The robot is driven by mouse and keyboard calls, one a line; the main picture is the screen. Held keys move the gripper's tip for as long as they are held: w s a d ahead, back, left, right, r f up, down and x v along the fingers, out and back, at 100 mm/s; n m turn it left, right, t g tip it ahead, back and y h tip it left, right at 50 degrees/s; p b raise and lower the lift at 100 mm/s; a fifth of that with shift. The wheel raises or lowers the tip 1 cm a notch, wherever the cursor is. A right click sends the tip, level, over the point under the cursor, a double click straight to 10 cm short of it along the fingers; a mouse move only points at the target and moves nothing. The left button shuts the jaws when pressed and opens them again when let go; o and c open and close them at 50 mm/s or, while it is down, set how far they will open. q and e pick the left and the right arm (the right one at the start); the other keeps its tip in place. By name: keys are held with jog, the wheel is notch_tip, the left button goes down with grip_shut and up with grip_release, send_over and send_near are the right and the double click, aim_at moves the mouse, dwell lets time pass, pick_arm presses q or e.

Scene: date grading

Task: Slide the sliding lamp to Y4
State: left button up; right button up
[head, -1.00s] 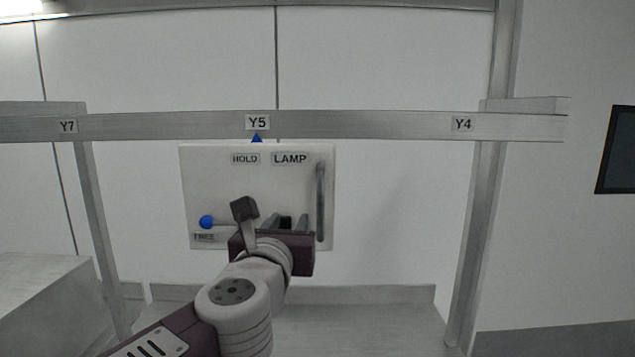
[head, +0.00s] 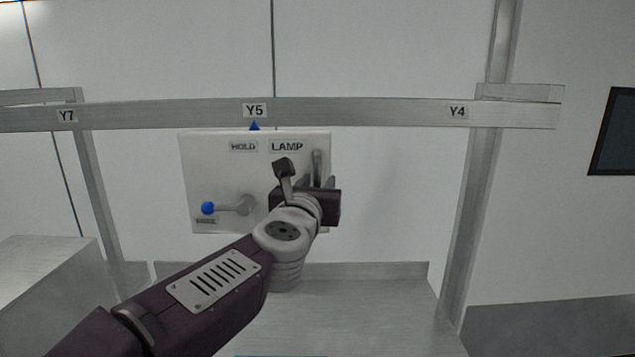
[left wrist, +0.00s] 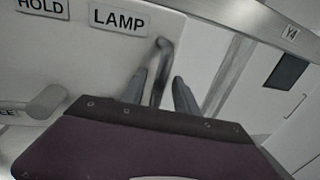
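The sliding lamp (head: 210,175) is a pale panel labelled HOLD and LAMP, hanging under a metal rail (head: 360,112). Its blue pointer (head: 254,126) is at the Y5 label (head: 255,110). A lever with a blue knob (head: 208,208) points left, above a small label that looks like FREE. A grey upright handle (head: 317,160) is on the panel's right side; its lower part is hidden. My left gripper (head: 318,182) is open at the handle. In the left wrist view its fingers (left wrist: 160,95) stand either side of the handle (left wrist: 162,60), with gaps showing. My right gripper is not in view.
The Y4 label (head: 458,111) is on the rail to the right, near a metal post (head: 468,210). The Y7 label (head: 67,116) is at the far left. The space under the rail between panel and post looks clear. A grey block (head: 45,285) stands at lower left.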

pick_arm(q)
grip_shut()
dwell(1.4)
